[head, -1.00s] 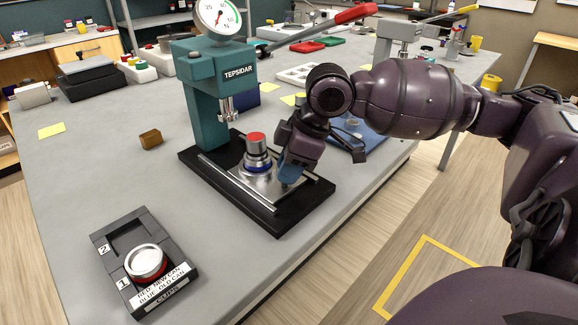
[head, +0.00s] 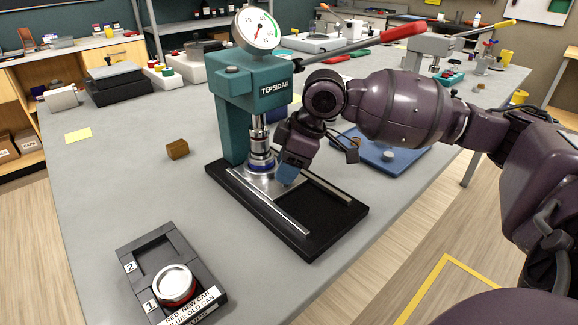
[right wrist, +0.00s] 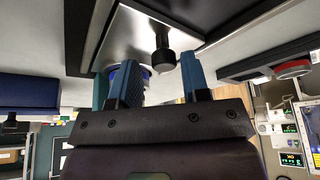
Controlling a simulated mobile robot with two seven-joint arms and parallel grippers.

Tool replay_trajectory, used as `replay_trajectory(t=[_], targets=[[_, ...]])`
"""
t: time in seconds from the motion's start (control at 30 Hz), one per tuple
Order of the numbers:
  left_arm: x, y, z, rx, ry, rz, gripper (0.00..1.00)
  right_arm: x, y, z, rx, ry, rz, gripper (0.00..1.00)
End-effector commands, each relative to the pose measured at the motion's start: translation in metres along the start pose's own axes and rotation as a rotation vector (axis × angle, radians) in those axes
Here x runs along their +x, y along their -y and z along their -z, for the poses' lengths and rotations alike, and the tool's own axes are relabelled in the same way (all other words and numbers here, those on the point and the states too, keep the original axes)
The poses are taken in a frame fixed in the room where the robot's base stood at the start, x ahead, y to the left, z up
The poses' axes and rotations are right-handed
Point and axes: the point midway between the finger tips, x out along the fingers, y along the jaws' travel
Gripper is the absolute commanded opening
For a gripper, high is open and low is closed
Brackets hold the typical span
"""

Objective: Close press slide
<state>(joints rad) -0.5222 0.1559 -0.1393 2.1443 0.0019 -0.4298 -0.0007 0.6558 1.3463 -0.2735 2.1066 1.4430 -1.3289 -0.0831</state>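The teal press (head: 262,82) stands on a black base with two metal rails. Its silver slide plate (head: 262,183) is at the press end of the rails, under the ram. A silver part with a blue ring (head: 262,167) sits on the plate, directly below the ram; whether they touch is unclear. My right gripper (head: 287,177) is at the plate's front edge. In the right wrist view, the plate (right wrist: 140,38) carries a dark knob (right wrist: 162,52). The gripper's blue fingers (right wrist: 160,75) stand apart around or just short of this knob. My left gripper is out of view.
A dark two-place holder (head: 205,277) with a can (head: 174,284) in place 1 stands at the front left. A brown block (head: 177,149) lies left of the press. A blue mat (head: 398,153) lies behind my right arm. The base's front end is bare.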

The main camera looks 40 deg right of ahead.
Motion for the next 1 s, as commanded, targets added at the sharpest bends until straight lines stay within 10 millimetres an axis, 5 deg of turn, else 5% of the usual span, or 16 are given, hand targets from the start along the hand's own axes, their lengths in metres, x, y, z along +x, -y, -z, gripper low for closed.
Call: replay_trajectory(t=[0.37, 0.6, 1.0], targets=[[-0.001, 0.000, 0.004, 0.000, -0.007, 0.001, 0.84, -0.003, 0.001, -0.001, -0.001, 0.003, 0.002, 0.50], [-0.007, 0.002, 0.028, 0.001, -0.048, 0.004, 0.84, -0.040, 0.002, 0.003, -0.005, -0.005, -0.007, 0.50], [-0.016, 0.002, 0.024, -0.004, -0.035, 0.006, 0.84, -0.050, 0.002, -0.041, 0.001, 0.003, 0.001, 0.50]])
